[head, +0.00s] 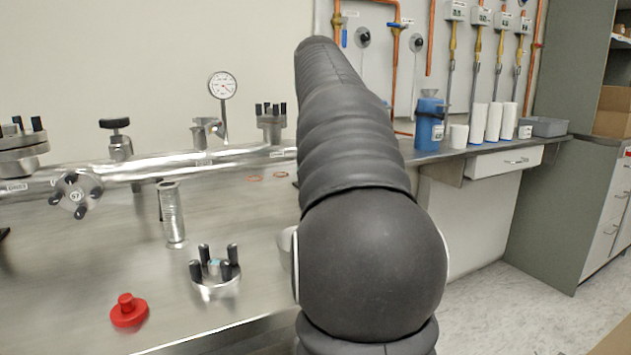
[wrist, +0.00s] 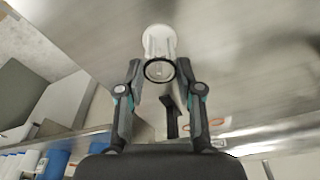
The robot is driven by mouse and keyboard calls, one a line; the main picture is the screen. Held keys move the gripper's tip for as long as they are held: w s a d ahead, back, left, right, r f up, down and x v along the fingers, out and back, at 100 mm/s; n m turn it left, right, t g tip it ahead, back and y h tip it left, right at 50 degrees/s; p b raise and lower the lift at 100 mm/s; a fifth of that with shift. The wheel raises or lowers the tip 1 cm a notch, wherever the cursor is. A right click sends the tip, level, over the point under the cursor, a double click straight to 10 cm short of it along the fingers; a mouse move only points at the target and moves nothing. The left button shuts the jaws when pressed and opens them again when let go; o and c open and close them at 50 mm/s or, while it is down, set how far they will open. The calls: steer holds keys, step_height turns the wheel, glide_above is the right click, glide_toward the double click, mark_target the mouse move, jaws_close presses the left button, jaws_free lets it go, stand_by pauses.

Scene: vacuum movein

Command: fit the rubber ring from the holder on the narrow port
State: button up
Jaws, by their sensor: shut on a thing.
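In the wrist view my gripper (wrist: 160,69) is shut on a thin black rubber ring (wrist: 159,79), which sits between the two fingertips. A whitish round post (wrist: 158,38), which looks like the holder, stands right behind the ring. I cannot tell whether the ring still touches it. In the head view my dark arm hides the gripper and the ring. A pale rounded piece (head: 286,246) shows beside the arm and may be the same post. Several ports stand on the steel manifold (head: 235,157); I cannot tell which is the narrow port.
A red cap (head: 128,311), a clamp with black knobs (head: 215,284) and an upright ribbed tube (head: 172,215) stand on the steel bench. Copper rings (head: 254,178) lie farther back. A blue bottle (head: 429,122) and white cylinders (head: 494,122) stand on the right-hand counter.

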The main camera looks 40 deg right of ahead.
steer(key=shift+f, duration=0.15)
steer(key=o, duration=0.7)
steer(key=shift+o, duration=0.2)
steer(key=shift+f+b, duration=0.15)
steer(key=shift+b, duration=0.25)
